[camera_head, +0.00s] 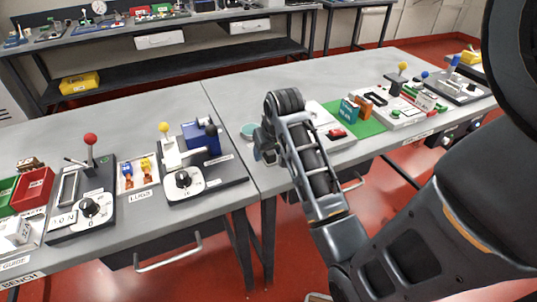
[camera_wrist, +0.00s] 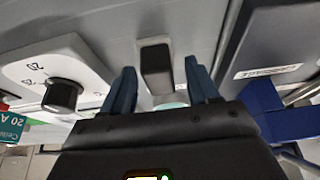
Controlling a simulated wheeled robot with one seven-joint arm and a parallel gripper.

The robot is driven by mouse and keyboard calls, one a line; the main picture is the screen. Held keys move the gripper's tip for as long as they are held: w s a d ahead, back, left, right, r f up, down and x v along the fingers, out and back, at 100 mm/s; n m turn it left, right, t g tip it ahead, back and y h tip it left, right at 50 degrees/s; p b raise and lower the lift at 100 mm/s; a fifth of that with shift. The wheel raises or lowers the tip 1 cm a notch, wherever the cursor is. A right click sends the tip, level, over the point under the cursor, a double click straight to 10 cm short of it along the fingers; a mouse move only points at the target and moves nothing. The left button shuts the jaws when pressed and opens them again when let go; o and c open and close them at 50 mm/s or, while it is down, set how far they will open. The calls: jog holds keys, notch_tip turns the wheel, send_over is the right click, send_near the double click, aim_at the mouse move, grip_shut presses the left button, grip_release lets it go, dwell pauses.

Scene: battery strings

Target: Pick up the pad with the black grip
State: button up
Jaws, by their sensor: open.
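The pad with the black grip shows in the wrist view. Its black grip (camera_wrist: 156,70) is a dark upright block on a small pale pad (camera_wrist: 153,41), lying on the grey bench. My gripper (camera_wrist: 159,67) is open, with one blue-grey finger on each side of the grip in the picture. I cannot tell how far the fingertips are from it in depth, and no contact shows. In the head view my gripper (camera_head: 266,150) hangs over the bench near the join of two tables. The pad is not clearly visible there, as my gripper and wrist cover that spot.
A white box with a black knob (camera_wrist: 62,95) stands left in the wrist view. A dark-based unit with a blue block (camera_head: 202,138) stands left of my gripper in the head view. A teal disc (camera_head: 249,131) lies close by. A green mat (camera_head: 366,122) is to the right.

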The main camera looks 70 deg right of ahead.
jog(key=c, duration=1)
jog(key=r, duration=0.4)
jog(key=shift+s+d+r+b, duration=0.1)
jog(key=shift+d+r+b, duration=0.15)
jog(key=shift+b, duration=0.15)
jog(key=s+d+r, duration=0.6)
jog(key=s+d, duration=0.1)
jog(key=shift+s+d+r, duration=0.1)
jog(key=shift+s+r, duration=0.05)
jog(key=shift+s, duration=0.1)
jog(key=shift+s+d+r, duration=0.15)
jog(key=shift+s+d, duration=0.15)
